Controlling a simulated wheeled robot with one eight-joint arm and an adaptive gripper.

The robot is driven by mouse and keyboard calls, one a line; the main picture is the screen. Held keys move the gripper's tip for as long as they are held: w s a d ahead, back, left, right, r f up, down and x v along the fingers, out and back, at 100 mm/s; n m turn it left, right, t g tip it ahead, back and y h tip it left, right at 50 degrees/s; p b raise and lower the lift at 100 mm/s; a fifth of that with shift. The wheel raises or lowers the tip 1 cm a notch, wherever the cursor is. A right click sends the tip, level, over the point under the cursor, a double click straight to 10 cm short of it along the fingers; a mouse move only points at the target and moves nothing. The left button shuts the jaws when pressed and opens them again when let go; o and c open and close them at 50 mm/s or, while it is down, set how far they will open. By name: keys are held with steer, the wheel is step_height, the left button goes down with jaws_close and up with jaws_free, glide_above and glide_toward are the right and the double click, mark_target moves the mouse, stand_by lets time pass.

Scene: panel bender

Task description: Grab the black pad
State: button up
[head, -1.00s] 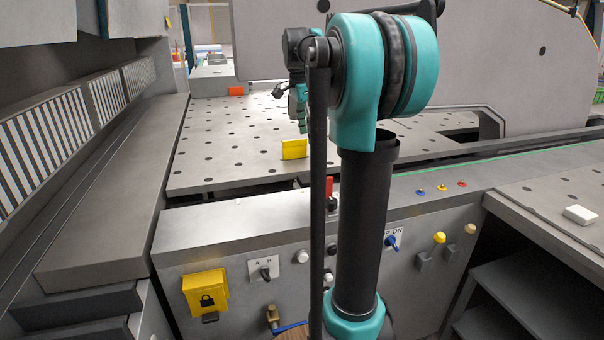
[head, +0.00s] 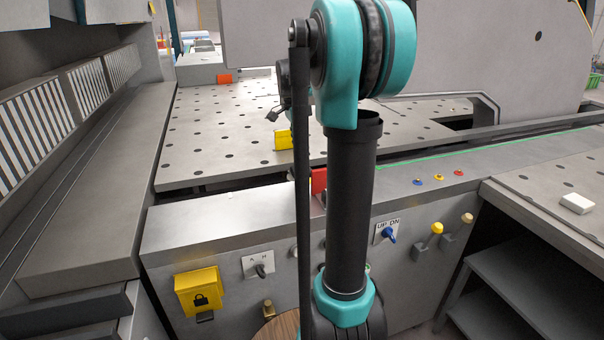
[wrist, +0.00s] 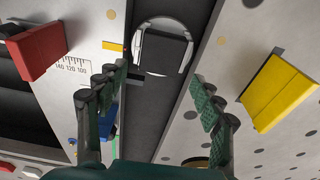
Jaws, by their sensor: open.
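A dark, squarish black pad (wrist: 166,50) shows in the wrist view, near the top centre. It lies in a round, pale-rimmed recess (wrist: 141,64) in a dark strip between two metal surfaces. My gripper (wrist: 160,76) is open, its two green ribbed fingers apart and nothing between them. In the picture the pad lies above and between the fingertips; I cannot tell the height between them. In the head view my arm hides the gripper, and I cannot make out the pad.
A yellow block (wrist: 279,92) stands right of the fingers and a red block (wrist: 33,50) at the left; both show in the head view, yellow (head: 284,140) and red (head: 319,180). A perforated table (head: 225,128) lies behind the control panel (head: 225,222). A white box (head: 577,203) sits at the right.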

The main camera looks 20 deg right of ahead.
mark_target(302, 169)
steer(key=shift+w+d+f, duration=0.1)
steer(key=shift+f, duration=1.5)
steer(key=shift+d+f, duration=0.1)
steer(key=shift+f, duration=1.5)
steer(key=shift+c, duration=0.4)
steer(key=c, duration=0.9)
